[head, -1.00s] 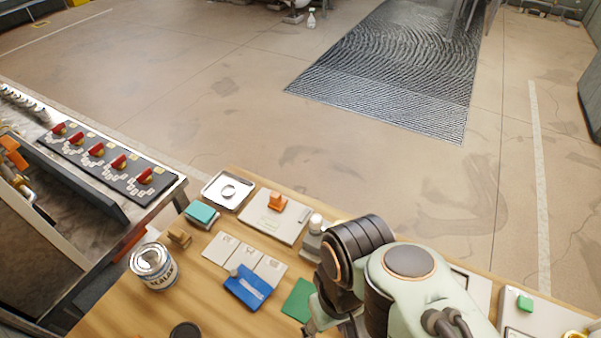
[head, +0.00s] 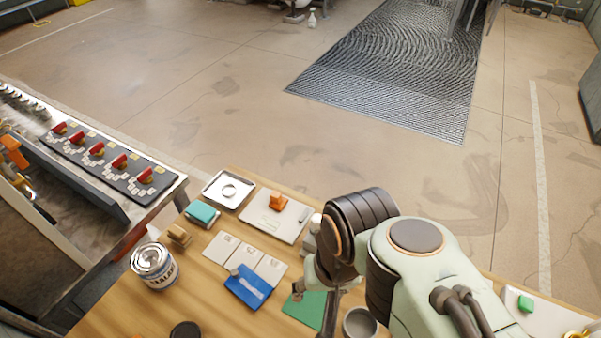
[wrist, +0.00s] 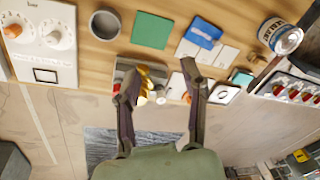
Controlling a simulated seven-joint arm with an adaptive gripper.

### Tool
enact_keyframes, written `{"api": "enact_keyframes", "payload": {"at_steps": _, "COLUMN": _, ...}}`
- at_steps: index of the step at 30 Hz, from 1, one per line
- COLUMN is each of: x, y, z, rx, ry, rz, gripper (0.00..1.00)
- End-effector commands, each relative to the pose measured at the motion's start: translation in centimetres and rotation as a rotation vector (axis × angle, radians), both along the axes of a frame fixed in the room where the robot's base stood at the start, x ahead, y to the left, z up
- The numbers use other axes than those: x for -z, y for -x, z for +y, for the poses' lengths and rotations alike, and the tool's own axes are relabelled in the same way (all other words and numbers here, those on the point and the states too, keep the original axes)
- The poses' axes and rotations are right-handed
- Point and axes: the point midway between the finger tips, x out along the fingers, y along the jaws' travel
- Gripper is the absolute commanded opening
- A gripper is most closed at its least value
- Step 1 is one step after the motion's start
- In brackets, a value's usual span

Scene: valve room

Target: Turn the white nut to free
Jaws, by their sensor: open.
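A small white round part (wrist: 160,100), probably the white nut, shows between my fingers in the wrist view. It is on a grey fixture with a brass-yellow piece (wrist: 143,78) beside it. Its exact shape and setting are too small to tell. In the head view my arm mostly hides this fixture (head: 309,243). My gripper (wrist: 156,78) is open, its two fingers spread on either side of the fixture in the image. I see nothing held between them. I cannot tell how far above the fixture they are.
A green sheet (head: 305,308), a blue pouch (head: 248,288), a paint can (head: 153,266) and a grey cup (head: 360,323) are on the wooden table. A metal tray (head: 226,190) and a panel with an orange knob (head: 278,203) lie at the back. Red switches (head: 97,149) are at left.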

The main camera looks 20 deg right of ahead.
Motion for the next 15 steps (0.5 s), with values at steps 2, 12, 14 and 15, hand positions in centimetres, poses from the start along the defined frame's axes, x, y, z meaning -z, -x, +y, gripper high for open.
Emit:
{"api": "enact_keyframes", "payload": {"at_steps": 2, "x": -1.9, "y": -4.3, "z": -0.4, "rx": 0.161, "ry": -0.027, "rz": -0.06, "gripper": 0.43}}
{"api": "enact_keyframes", "payload": {"at_steps": 12, "x": 0.2, "y": -19.5, "z": -4.5, "rx": 0.628, "ry": -0.075, "rz": -0.068, "gripper": 0.43}}
{"api": "enact_keyframes", "payload": {"at_steps": 14, "x": 2.3, "y": -21.6, "z": -5.5, "rx": 0.675, "ry": -0.064, "rz": -0.039, "gripper": 0.43}}
{"api": "enact_keyframes", "payload": {"at_steps": 15, "x": 3.8, "y": -22.6, "z": -6.1, "rx": 0.694, "ry": -0.054, "rz": -0.018, "gripper": 0.43}}
